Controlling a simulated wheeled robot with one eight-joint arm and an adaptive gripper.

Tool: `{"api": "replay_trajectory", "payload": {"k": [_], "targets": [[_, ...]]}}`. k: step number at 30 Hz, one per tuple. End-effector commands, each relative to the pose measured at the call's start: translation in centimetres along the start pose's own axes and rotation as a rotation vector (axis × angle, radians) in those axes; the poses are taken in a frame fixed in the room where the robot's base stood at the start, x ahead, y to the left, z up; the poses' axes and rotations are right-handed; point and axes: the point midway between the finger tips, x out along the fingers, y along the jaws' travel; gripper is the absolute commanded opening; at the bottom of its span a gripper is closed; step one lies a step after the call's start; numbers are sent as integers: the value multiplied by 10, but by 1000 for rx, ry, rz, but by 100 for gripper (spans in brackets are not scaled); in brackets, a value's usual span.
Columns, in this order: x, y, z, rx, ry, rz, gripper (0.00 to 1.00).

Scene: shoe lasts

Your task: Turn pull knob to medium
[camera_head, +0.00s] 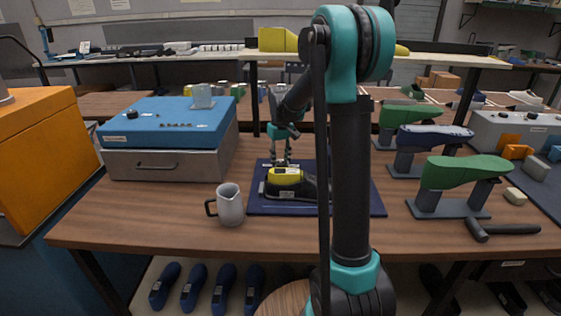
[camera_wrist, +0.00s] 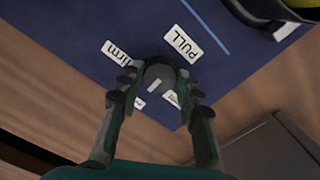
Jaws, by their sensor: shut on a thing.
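The pull knob (camera_wrist: 159,76) is a round grey knob on a dark blue panel, seen in the wrist view. My gripper (camera_wrist: 157,80) is shut on it, with a finger on each side. A short white mark on the knob lies slanted, toward the two lower labels. The PULL label (camera_wrist: 183,44) is at the knob's upper right and the firm label (camera_wrist: 121,53) at its upper left. Two more labels (camera_wrist: 172,98) below are partly hidden by the fingers and hard to read. In the head view my gripper (camera_head: 281,160) points down behind a yellow and black shoe-shaped thing (camera_head: 285,177), which hides the knob.
The dark blue mat (camera_head: 350,203) lies on the wooden table. A grey jug (camera_head: 229,206) stands in front at left, a blue-topped metal box (camera_head: 170,160) behind it. Green shoe lasts (camera_head: 465,172) on stands and a hammer (camera_head: 500,229) are at right.

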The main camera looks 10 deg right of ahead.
Motion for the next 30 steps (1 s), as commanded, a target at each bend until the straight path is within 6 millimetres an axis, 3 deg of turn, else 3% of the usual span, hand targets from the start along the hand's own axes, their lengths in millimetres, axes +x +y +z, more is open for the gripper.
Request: {"api": "replay_trajectory", "payload": {"k": [12,13,18,30], "targets": [[0,0,0,-7,1,0,5],[0,0,0,-7,1,0,35],[0,0,0,-7,1,0,55],[-8,0,0,-7,0,0,55]]}}
